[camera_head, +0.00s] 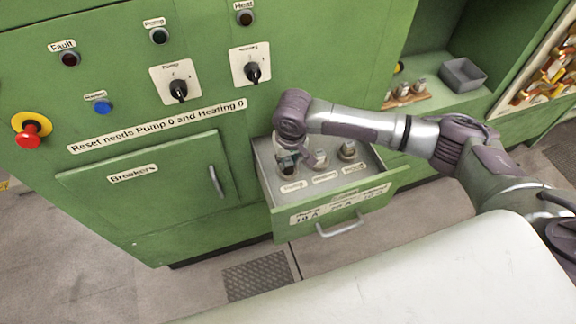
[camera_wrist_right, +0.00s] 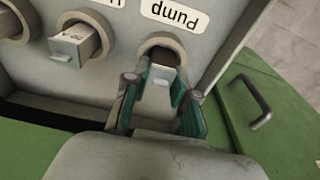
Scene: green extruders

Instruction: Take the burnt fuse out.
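The open drawer (camera_head: 330,229) holds a row of several fuses in round sockets. The Pump fuse (camera_wrist_right: 162,74) stands in its socket beside the "Pump" label (camera_wrist_right: 172,12). My right gripper (camera_head: 288,160) is lowered over it. In the right wrist view the teal-padded fingers of my right gripper (camera_wrist_right: 160,98) stand on both sides of this fuse; whether they press on it is not clear. The neighbouring fuse (camera_wrist_right: 72,45) sits in its own socket, clear of the fingers. No burn mark can be made out. My left gripper is not in view.
The cabinet front has a dark Fault lamp (camera_head: 70,58), a Pump switch (camera_head: 178,88), a Heating switch (camera_head: 253,72) and a red stop button (camera_head: 30,129). On the shelf at right are a wooden holder with several fuses (camera_head: 405,94) and a grey bin (camera_head: 463,74).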

